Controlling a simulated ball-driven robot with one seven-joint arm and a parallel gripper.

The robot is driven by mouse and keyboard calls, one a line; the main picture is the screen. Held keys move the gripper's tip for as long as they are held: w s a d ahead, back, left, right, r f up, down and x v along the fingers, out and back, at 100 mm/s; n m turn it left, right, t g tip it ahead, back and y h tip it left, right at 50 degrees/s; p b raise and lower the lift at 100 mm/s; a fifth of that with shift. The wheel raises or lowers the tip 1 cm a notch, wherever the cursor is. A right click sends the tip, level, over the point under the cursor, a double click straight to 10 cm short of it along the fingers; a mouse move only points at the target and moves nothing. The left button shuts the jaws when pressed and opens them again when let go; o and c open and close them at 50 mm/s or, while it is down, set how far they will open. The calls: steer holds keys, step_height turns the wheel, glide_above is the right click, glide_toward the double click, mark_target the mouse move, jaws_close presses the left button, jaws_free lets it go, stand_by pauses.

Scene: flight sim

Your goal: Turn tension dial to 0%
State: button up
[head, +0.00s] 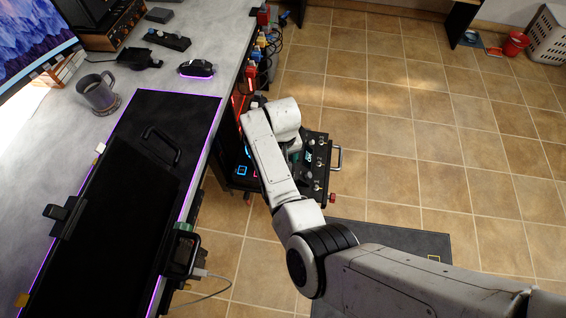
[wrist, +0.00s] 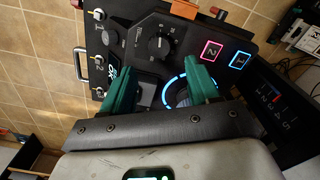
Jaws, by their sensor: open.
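The black control panel (wrist: 122,38) fills the upper part of the wrist view. A round black dial (wrist: 160,44) with small pale scale marks around it sits on the panel; the marks are too small to read, so its setting cannot be told. My gripper (wrist: 160,75) is open, with its two green fingers apart. In the picture the dial lies just beyond and between the fingertips; nothing is held. In the head view the panel (head: 325,160) stands beside the desk, partly covered by my arm, and the dial cannot be made out there.
Near the dial are a blue glowing ring (wrist: 176,93), lit square buttons marked 2 (wrist: 212,50) and 1 (wrist: 239,60), and toggle switches (wrist: 98,67) along the left edge. The desk (head: 135,85) holds a mug (head: 97,94) and mouse (head: 197,68). Tiled floor lies open at right.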

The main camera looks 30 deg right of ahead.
steer(key=shift+r, duration=2.1)
steer(key=s+d+r+h, duration=0.1)
steer(key=s+d+h, duration=0.1)
steer(key=s+d, duration=1.05)
steer(key=s+a+r+y, duration=0.1)
steer(key=s+a+r, duration=0.1)
steer(key=s, duration=0.7)
steer(key=s+a+r+n+t, duration=0.1)
steer(key=s+a+r, duration=0.1)
steer(key=s, duration=0.7)
steer(key=shift+s+a+r+n+y, duration=0.2)
steer(key=shift+a+n+y, duration=0.1)
steer(key=shift+a+y, duration=0.15)
